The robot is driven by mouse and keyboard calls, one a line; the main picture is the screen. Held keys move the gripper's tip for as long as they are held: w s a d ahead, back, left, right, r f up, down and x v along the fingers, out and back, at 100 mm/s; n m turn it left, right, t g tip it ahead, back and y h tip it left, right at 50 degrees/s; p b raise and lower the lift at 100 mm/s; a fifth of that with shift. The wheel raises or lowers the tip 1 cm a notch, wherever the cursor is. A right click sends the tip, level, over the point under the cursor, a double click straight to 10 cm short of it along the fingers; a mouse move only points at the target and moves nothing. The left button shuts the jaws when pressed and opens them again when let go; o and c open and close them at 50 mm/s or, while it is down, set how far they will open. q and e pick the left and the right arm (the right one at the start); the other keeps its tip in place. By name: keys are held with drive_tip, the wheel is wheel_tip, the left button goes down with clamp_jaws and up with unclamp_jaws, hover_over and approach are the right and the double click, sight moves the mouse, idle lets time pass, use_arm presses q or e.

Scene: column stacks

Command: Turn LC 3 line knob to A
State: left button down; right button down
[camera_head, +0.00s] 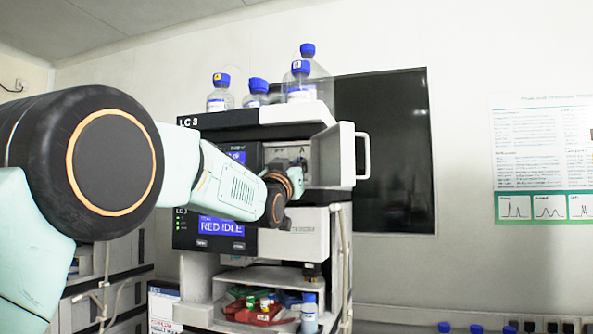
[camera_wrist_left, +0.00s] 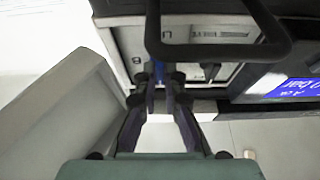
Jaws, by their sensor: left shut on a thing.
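The LC 3 stack (camera_head: 212,135) stands in the middle of the head view, with its name at the upper left. My left gripper (camera_head: 292,184) reaches into the open upper bay, below a letter A (camera_head: 301,150) on the panel. The gripper hides the knob in the head view. In the left wrist view, the left gripper (camera_wrist_left: 160,82) has its fingers closed around a small blue part (camera_wrist_left: 159,76) in front of the panel, seemingly the knob. Its pointing direction cannot be read. My right gripper is not in view.
An open white door (camera_head: 335,155) with a handle stands right of the bay. Blue-capped bottles (camera_head: 217,98) stand on top. The lower screen (camera_head: 221,225) reads RED IDLE. A dark screen (camera_head: 385,150) hangs behind.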

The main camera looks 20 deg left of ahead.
use_arm(q)
drive_tip(key=shift+s+r, duration=0.15)
drive_tip(key=shift+r, duration=0.4)
drive_tip(key=c, duration=1.8)
unclamp_jaws()
drive_tip(key=shift+c, duration=0.2)
drive_tip(key=o, duration=0.4)
drive_tip(key=shift+w+f, duration=0.2)
drive_tip(key=shift+f, duration=0.15)
drive_tip(key=shift+f, duration=0.1)
